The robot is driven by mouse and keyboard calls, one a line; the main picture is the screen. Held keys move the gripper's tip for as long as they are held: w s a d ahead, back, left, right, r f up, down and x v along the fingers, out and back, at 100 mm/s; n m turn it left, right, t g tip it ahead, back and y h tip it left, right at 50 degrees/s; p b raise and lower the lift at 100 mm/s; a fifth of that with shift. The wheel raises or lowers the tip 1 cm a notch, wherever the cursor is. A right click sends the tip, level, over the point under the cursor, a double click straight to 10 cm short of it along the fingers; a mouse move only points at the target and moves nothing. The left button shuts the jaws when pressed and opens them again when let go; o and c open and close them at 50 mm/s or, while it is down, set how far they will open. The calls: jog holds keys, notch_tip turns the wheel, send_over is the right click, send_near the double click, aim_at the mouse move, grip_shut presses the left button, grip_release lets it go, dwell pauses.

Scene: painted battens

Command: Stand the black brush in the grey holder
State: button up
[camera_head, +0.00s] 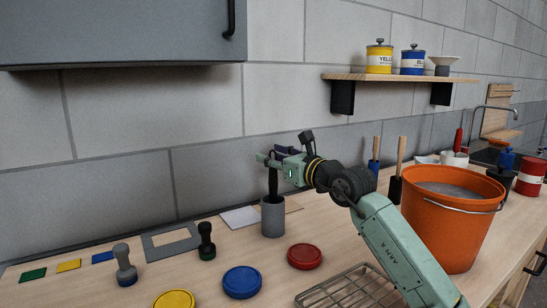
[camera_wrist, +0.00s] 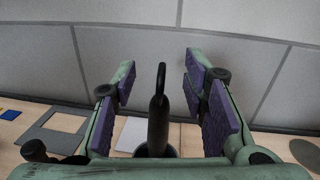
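The black brush (camera_head: 272,184) stands roughly upright in the grey holder (camera_head: 272,218), its lower end hidden inside. In the wrist view, the brush (camera_wrist: 158,118) rises between my fingers with its looped end up, and part of the holder's rim (camera_wrist: 173,151) shows behind it. My gripper (camera_head: 272,158) is at the upper part of the brush. In the wrist view, my gripper (camera_wrist: 164,88) is open, with its purple pads well apart on either side of the brush and a clear gap on both sides.
A black stamp (camera_head: 206,241) and a grey stamp (camera_head: 124,265) stand left of the holder. Blue (camera_head: 242,281), red (camera_head: 304,256) and yellow (camera_head: 174,301) discs lie in front. A wire rack (camera_head: 350,290) and an orange bucket (camera_head: 452,225) are at right. The wall is close behind.

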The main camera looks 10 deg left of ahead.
jog(key=shift+d, duration=0.1)
jog(key=v, duration=1.2)
dwell(0.4)
